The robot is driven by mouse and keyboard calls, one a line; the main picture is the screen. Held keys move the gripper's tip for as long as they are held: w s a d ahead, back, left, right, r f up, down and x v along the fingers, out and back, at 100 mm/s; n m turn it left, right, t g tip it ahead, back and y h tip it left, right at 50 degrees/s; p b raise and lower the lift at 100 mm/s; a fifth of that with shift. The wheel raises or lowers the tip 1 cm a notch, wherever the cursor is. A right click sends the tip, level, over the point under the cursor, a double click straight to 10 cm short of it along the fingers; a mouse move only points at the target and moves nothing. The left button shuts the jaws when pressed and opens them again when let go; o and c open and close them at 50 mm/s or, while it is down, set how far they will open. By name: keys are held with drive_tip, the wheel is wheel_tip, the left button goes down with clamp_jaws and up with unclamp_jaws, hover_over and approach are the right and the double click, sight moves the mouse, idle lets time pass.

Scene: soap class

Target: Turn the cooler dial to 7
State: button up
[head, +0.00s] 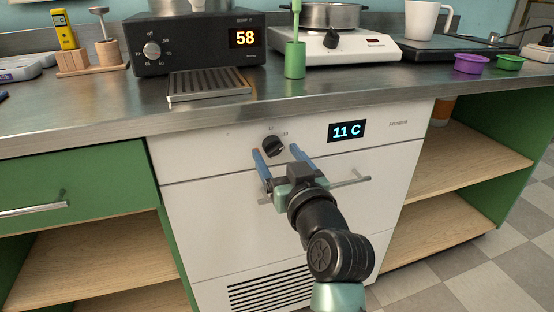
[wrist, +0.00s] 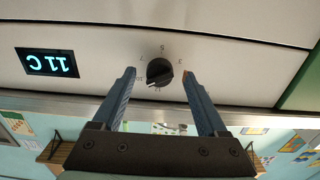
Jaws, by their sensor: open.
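The cooler dial (head: 273,146) is a black round knob on the white cooler front. In the wrist view the dial (wrist: 159,72) sits between my fingertips, with small numbers around it; that view is upside down. Its white pointer mark faces lower left there, near the 10 and 11 labels. The cooler display (head: 347,131) reads 11 C and also shows in the wrist view (wrist: 47,62). My gripper (head: 275,150) is open, its blue fingers one on each side of the dial. Gaps show between fingers and knob in the wrist view; how deep they reach is unclear.
A bar handle (head: 345,182) crosses the cooler front below the dial, behind my gripper. The steel counter edge (head: 220,120) runs above. On it stand a hotplate reading 58 (head: 195,45), a white scale-like hotplate (head: 335,48) and a green cylinder (head: 295,58).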

drive_tip(key=shift+w+a, duration=0.15)
drive_tip(key=shift+w, duration=0.35)
clamp_jaws()
